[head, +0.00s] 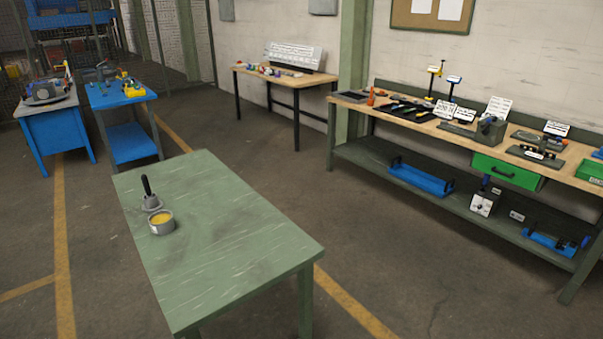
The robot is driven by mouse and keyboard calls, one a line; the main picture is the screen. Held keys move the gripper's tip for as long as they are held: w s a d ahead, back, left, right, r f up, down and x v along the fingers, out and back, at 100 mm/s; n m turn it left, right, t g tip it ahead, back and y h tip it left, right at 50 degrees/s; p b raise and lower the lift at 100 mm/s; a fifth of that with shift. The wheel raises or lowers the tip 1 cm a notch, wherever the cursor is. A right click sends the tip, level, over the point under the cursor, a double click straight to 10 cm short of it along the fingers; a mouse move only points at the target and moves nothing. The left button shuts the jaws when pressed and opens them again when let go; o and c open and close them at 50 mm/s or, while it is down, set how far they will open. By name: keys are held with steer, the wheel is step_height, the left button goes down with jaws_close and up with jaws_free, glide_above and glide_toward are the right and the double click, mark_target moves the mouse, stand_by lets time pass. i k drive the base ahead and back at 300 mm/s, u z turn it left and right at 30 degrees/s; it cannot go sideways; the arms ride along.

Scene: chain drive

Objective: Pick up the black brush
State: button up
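A black brush (146,186) stands nearly upright on the green table in the head view, tilted a little to the left. Its lower end is in or behind a small grey holder (152,203), so the bristles are hidden. A round grey tin (162,225) with yellow contents stands just in front of the holder. The green table (230,240) bears these things near its left edge. My gripper is not in view.
The rest of the green table top is clear. A long workbench (400,115) with tools and a green drawer runs along the right wall. Blue tables (125,97) stand at the back left, a wooden table (285,78) at the back. Open floor (400,240) lies between.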

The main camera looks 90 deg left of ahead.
mark_target(144, 178)
steer(key=u, duration=0.15)
steer(key=i, duration=0.25)
steer(key=u, duration=4.3)
